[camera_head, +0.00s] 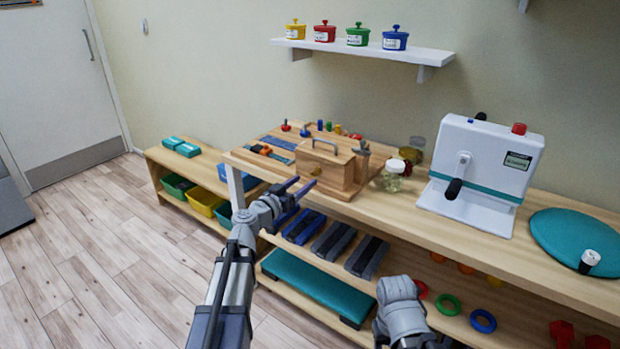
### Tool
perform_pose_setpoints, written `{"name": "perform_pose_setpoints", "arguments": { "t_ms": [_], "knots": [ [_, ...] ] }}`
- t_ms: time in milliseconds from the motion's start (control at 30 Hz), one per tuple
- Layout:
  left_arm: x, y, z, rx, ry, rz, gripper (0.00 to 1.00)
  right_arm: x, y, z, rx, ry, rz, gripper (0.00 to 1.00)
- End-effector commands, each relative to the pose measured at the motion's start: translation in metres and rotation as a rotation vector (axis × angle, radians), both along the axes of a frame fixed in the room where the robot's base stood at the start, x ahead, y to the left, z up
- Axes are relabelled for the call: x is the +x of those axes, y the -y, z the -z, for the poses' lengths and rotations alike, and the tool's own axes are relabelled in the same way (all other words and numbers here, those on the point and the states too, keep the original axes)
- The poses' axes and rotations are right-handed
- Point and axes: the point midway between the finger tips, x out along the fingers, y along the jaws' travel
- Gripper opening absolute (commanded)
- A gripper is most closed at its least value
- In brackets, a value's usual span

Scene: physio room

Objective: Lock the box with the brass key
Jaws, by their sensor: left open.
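A wooden box (334,172) with a grey handle on top stands at the front of a wooden activity board on the long bench. A small brass-coloured spot (316,171) shows on its front; I cannot tell whether it is the key or the lock. No brass key can be made out clearly elsewhere. My left gripper (298,188) is open and empty, with its dark fingers pointing at the box's front left, just short of it in the picture. My right arm (399,310) shows at the bottom; its fingers are not visible.
The wooden bench (460,234) also holds jars (393,176), a white device (482,170) with a black handle, and a teal disc (578,243). Lower shelves hold a teal padded step (317,285) and rings. A wall shelf (362,48) carries coloured pots.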

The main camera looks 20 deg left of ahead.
Motion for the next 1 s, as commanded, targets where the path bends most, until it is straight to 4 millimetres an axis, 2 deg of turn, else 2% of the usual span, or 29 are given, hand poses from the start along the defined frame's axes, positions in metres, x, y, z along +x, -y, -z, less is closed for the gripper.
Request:
{"name": "perform_pose_setpoints", "arguments": {
  "t_ms": [33, 100, 233, 567, 1000],
  "knots": [
    [0.012, 0.003, 0.000, 0.000, 0.000, 0.002, 0.62, 0.000, 0.000, 0.000, 0.000, 0.000, 0.000, 0.54],
    [0.022, 0.007, 0.000, 0.000, -0.001, 0.003, 0.62, 0.000, 0.000, 0.000, 0.000, 0.000, 0.000, 0.54],
    [0.037, 0.012, 0.000, 0.000, 0.000, 0.001, 0.62, 0.000, 0.000, 0.000, 0.000, 0.000, 0.000, 0.54],
    [0.040, 0.015, 0.000, 0.000, 0.000, 0.001, 0.61, 0.000, 0.000, 0.000, 0.000, 0.000, 0.000, 0.54],
    [0.040, 0.015, 0.000, 0.000, 0.000, 0.001, 0.12, 0.000, 0.000, 0.000, 0.000, 0.000, 0.000, 0.54]
  ]
}}
